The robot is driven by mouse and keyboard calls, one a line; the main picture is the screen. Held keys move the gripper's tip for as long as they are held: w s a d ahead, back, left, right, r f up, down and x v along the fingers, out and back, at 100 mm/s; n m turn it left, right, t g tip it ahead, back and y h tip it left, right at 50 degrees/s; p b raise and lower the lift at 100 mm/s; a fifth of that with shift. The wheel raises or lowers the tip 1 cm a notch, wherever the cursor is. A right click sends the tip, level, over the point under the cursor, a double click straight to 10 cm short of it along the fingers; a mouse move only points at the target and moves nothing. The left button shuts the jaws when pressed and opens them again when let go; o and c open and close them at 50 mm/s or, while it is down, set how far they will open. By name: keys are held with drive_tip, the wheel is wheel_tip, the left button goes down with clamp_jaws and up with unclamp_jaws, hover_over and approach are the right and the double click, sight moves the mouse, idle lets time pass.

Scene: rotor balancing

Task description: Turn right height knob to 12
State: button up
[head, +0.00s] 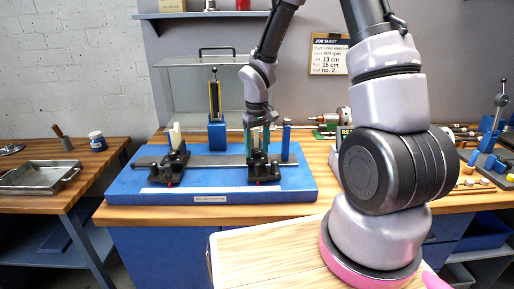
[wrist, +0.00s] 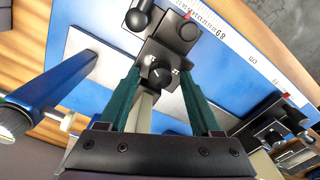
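The right pedestal (head: 263,168) is a black block on the blue base (head: 225,185). My gripper (head: 258,145) points down over it. In the wrist view my gripper (wrist: 160,92) has two green fingers standing apart. A round black knob (wrist: 162,75) with a white pointer line and small white marks lies between and just beyond the fingertips; I cannot tell whether they touch it. The number it points to is too small to read. A pale post (wrist: 143,112) shows between the fingers.
The left pedestal (head: 173,160) stands on the same base; it also shows in the wrist view (wrist: 268,132). A white ruler strip (wrist: 235,50) runs along the base. A blue post (head: 286,140) stands right of my gripper. A job sheet (head: 329,55) hangs on the wall.

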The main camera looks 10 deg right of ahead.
clamp_jaws()
drive_tip(key=shift+m, duration=0.4)
drive_tip(key=m, duration=0.5)
drive_tip(key=shift+m, duration=0.3)
drive_tip(key=m, duration=0.5)
drive_tip(key=shift+m, duration=0.4)
drive_tip(key=shift+o, duration=1)
unclamp_jaws()
